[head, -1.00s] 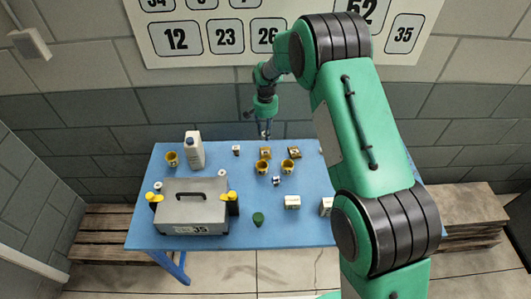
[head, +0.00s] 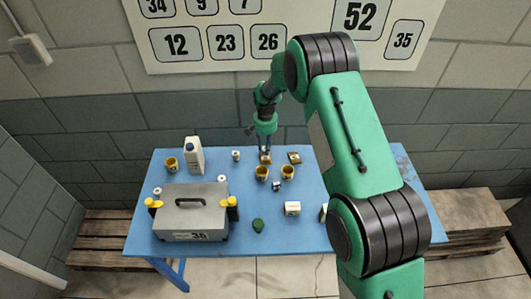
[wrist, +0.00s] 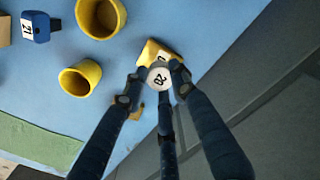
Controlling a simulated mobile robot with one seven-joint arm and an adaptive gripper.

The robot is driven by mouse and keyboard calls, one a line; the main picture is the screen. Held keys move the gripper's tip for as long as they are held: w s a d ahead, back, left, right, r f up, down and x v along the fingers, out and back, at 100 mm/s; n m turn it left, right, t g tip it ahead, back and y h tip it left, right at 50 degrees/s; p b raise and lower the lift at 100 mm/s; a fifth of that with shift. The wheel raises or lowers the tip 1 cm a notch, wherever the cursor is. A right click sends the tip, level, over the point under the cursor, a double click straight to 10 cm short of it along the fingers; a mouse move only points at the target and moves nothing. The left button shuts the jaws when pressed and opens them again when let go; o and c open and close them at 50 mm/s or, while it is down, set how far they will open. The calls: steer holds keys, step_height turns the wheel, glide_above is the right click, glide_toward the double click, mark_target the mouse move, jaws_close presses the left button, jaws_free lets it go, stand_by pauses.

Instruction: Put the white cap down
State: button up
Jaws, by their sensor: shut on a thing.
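My gripper (head: 265,153) is over the back middle of the blue table. In the wrist view my gripper (wrist: 158,75) is shut on a white cap (wrist: 158,79) marked with a dark number that looks like 20. A yellow block (wrist: 152,50) with a dark-marked label lies just beyond and below the cap, partly hidden by it. Whether the cap touches the block I cannot tell. In the head view this block (head: 265,160) is right under the fingertips, and the held cap is too small to make out.
Two yellow cups (head: 262,173) (head: 288,172) stand just in front. A blue labelled piece (wrist: 38,26) is left of them.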

steer(key=shift+f, duration=1.85)
steer(key=shift+f, duration=0.15)
steer(key=o, duration=0.9)
step_height(320, 180, up, 12)
steer(key=shift+r+p, duration=0.15)
steer(key=shift+p, duration=0.2)
